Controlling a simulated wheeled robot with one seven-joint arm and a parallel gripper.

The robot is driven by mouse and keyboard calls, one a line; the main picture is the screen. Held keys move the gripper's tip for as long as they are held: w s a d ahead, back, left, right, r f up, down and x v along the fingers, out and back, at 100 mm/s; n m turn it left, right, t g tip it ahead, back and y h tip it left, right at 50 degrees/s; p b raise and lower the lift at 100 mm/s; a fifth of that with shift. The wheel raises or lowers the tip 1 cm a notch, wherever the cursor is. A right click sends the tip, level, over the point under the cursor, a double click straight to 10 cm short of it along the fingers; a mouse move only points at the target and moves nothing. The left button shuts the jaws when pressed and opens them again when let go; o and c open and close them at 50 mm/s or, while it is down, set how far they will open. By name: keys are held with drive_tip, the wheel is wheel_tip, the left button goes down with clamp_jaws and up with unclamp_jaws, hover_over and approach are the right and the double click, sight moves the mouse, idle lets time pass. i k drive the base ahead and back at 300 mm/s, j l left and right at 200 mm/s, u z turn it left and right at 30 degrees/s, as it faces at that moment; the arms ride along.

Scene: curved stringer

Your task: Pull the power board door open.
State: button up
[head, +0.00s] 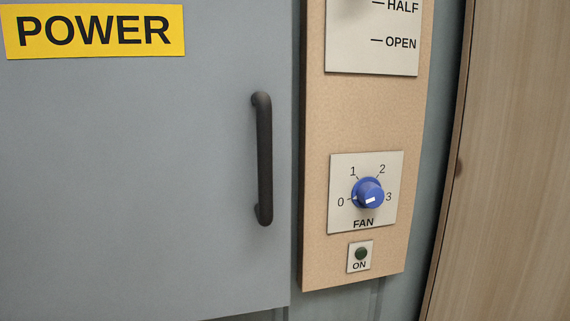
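The power board door (140,180) is a flat grey panel filling the left half of the head view. A yellow label (95,30) reading POWER is at its upper left. A dark vertical bar handle (264,160) is fixed near the door's right edge. The door looks shut, with its right edge beside the tan panel. My gripper is not in view, and nothing touches the handle.
A tan panel (316,200) stands right of the door. It carries a blue FAN knob (368,193), a green ON lamp (361,253) and a plate marked HALF and OPEN (375,50). A wood-coloured surface (510,180) is at the far right. Space before the handle looks clear.

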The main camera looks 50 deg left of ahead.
sight(146, 145)
drive_tip(key=u, duration=1.7)
